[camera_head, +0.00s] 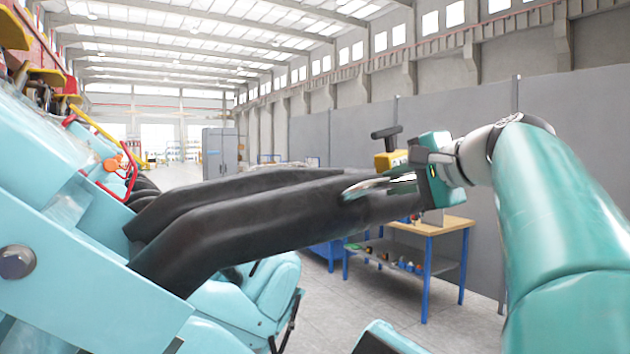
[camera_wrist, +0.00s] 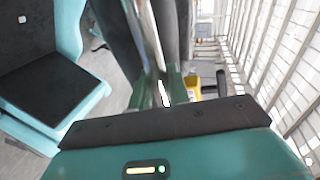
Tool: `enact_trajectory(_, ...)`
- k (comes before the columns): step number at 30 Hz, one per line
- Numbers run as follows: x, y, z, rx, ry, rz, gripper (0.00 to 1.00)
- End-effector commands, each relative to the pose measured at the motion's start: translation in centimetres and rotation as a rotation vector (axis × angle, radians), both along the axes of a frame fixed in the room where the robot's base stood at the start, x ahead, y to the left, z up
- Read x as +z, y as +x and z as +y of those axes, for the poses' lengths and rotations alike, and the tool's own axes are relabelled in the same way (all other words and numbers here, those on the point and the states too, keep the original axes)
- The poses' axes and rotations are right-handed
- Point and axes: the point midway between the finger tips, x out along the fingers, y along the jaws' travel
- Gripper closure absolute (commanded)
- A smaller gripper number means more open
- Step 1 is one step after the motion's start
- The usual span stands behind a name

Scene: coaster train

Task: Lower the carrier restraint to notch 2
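The carrier restraint (camera_head: 230,215) is a pair of thick black padded bars. They reach from the pale blue seat structure at the left toward the right, roughly level in the head view. A chrome grab handle (camera_head: 375,185) sits near their right end. My gripper (camera_head: 405,178) is at this handle. In the wrist view the chrome bar (camera_wrist: 149,45) runs down between my two green fingers (camera_wrist: 164,88), which look closed around it. The black restraint (camera_wrist: 120,35) shows just beyond. Finger contact is partly hidden, and no notch marks show.
A workbench (camera_head: 440,232) with blue legs stands behind the restraint. A yellow item with a black T-shaped handle (camera_head: 388,158) shows behind my gripper. A pale blue seat (camera_head: 255,290) is below the restraint. Grey partition panels (camera_head: 440,115) line the back. Open floor lies beyond.

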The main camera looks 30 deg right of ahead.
Motion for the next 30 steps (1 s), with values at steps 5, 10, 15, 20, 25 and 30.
enact_trajectory(5, 0.0, 0.0, 0.0, 0.0, 0.001, 0.001, 1.0)
enact_trajectory(10, -0.8, 0.0, -0.3, 0.0, 0.02, 0.003, 1.0)
enact_trajectory(15, -3.4, 0.1, -1.1, 0.001, 0.081, 0.007, 1.0)
enact_trajectory(20, -7.4, 0.2, -1.9, 0.001, 0.181, 0.011, 1.0)
enact_trajectory(25, -12.5, 0.2, -2.5, 0.001, 0.305, 0.015, 1.0)
enact_trajectory(30, -17.1, 0.2, -2.5, 0.002, 0.415, 0.018, 1.0)
